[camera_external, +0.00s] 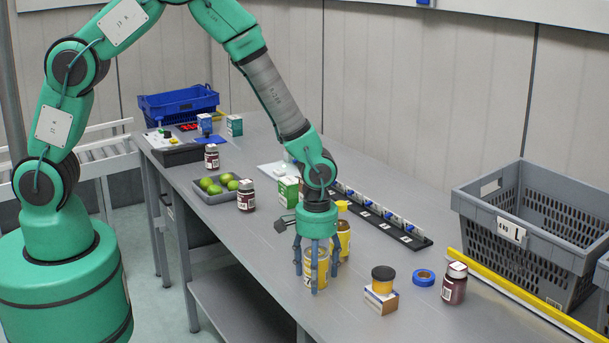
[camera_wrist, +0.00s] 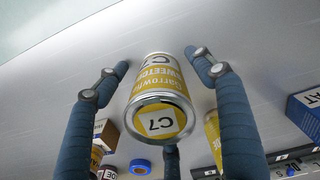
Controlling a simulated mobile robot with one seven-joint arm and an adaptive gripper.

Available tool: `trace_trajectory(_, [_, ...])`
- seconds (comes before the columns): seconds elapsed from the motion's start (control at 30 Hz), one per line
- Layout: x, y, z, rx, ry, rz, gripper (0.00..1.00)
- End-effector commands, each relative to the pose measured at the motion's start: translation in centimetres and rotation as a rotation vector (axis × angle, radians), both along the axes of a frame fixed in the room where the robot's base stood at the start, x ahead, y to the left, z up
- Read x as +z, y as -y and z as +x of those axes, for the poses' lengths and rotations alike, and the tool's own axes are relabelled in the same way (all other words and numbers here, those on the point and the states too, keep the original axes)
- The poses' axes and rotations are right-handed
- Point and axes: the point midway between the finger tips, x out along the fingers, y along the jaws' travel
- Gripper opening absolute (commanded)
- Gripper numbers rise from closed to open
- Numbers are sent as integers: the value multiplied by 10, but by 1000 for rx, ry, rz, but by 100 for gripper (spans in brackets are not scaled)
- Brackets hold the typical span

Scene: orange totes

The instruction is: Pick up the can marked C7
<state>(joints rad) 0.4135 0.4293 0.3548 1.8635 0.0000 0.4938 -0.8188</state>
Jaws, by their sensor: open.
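The can marked C7 (camera_wrist: 160,84) is yellow and silver; C7 shows on its lid and side in the wrist view. It stands on the grey table. In the external view the can (camera_external: 322,269) is partly hidden by my fingers. My gripper (camera_external: 314,278) points down over it with three blue fingers spread around it. In the wrist view my gripper (camera_wrist: 160,95) is open, with visible gaps between the fingers and the can.
A yellow bottle (camera_external: 343,230) stands close behind the can. A small box with a black-and-yellow roll (camera_external: 383,288), blue tape (camera_external: 423,278) and a dark jar (camera_external: 454,284) are to the right. A grey crate (camera_external: 530,225) stands at far right. A black rail (camera_external: 385,219) lies behind.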

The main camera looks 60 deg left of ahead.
Motion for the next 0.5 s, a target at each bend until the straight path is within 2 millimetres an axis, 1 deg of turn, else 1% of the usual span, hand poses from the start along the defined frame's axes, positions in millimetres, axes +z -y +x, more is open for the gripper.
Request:
trace_trajectory(0.03, [0, 0, 0, 0, 0, 0, 68])
trace_trajectory(0.07, [0, 0, 0, 0, 0, 0, 64])
trace_trajectory(0.1, [0, 0, 0, 0, 0, 0, 56])
trace_trajectory(0.17, [0, 0, 0, 0, 0, 0, 44])
trace_trajectory(0.2, [0, 0, 0, 0, 0, 0, 36])
trace_trajectory(0.27, [0, 0, 0, 0, 0, 0, 24])
trace_trajectory(0.33, [0, 0, 0, 0, 0, 0, 10])
trace_trajectory(0.37, [1, 0, 0, 0, 0, 0, 8])
trace_trajectory(0.5, [0, 0, 0, 0, 0, 0, 8])
